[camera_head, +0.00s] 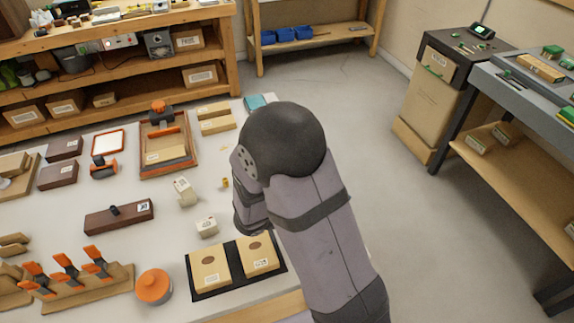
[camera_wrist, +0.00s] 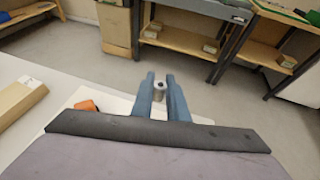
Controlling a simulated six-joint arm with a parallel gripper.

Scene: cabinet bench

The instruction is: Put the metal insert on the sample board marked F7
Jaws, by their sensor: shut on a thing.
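My gripper (camera_wrist: 160,80) shows in the wrist view, its two blue fingers shut on a small grey metal insert (camera_wrist: 159,91) with a dark hole in its top. In the head view my own arm hides the gripper and the insert. Two pale wooden sample boards lie side by side on a black mat (camera_head: 236,284) near the front of the white table, a left one (camera_head: 203,260) and a right one (camera_head: 258,265). The labels are too small to read, so I cannot tell which is F7.
An orange round container (camera_head: 154,286) stands left of the mat. Orange-handled clamps (camera_head: 66,266) are further left. A small white block (camera_head: 207,227) and a brown box (camera_head: 118,216) lie behind. A grey-topped bench (camera_head: 520,100) stands across open floor at the right.

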